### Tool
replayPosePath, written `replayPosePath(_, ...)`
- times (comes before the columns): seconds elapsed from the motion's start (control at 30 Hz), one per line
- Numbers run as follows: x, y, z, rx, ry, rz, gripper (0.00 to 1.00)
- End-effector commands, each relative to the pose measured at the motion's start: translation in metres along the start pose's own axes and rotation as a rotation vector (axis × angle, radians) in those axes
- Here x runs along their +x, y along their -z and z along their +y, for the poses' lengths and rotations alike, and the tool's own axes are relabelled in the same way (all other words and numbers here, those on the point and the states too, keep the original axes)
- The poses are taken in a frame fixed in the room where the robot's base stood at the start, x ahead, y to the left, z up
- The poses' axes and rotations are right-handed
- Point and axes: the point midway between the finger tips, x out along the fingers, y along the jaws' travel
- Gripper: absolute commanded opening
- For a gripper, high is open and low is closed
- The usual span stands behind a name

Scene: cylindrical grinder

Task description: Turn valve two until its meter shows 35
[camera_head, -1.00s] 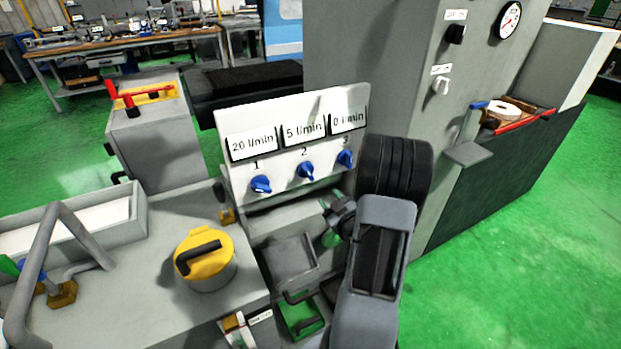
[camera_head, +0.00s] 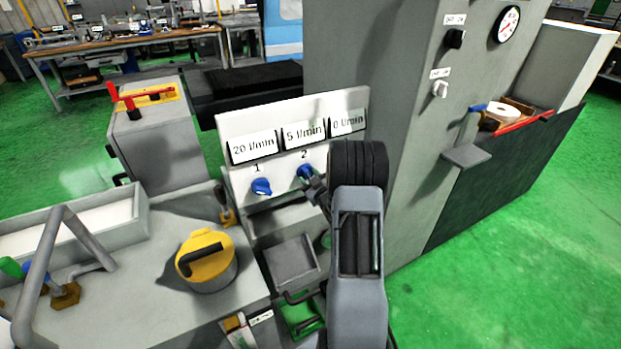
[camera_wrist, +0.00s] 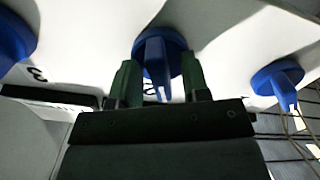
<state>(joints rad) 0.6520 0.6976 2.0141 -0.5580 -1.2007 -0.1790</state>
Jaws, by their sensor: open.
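The white panel (camera_head: 290,112) carries several meters and numbered blue valves. Meter two (camera_head: 303,133) reads 5 l/min, above the label 2. Valve two (camera_head: 305,171) is a blue knob, partly hidden by my gripper (camera_head: 314,186) in the head view. In the wrist view, valve two (camera_wrist: 157,62) lies between the two green fingers of my open gripper (camera_wrist: 160,80), one finger on each side. Whether the fingers touch it is unclear.
Valve one (camera_head: 261,186) is left of my gripper, with its meter (camera_head: 253,146) at 20 l/min. Valve three (camera_wrist: 12,40) shows at the wrist view's left edge. Its meter (camera_head: 347,122) reads 0 l/min. A yellow-lidded pot (camera_head: 206,258) stands at the front left.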

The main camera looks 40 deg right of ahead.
Motion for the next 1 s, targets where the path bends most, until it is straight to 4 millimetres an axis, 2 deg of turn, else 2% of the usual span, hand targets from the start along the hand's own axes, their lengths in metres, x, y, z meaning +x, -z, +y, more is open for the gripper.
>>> replayPosePath(0.27,0.0011,-0.0002,-0.0001,0.000,0.000,-0.001,0.43)
replayPosePath(0.73,0.0008,-0.0002,0.0000,0.000,0.000,-0.001,0.00)
replayPosePath(1.0,0.0008,-0.0020,-0.0007,-0.018,0.000,-0.001,0.00)
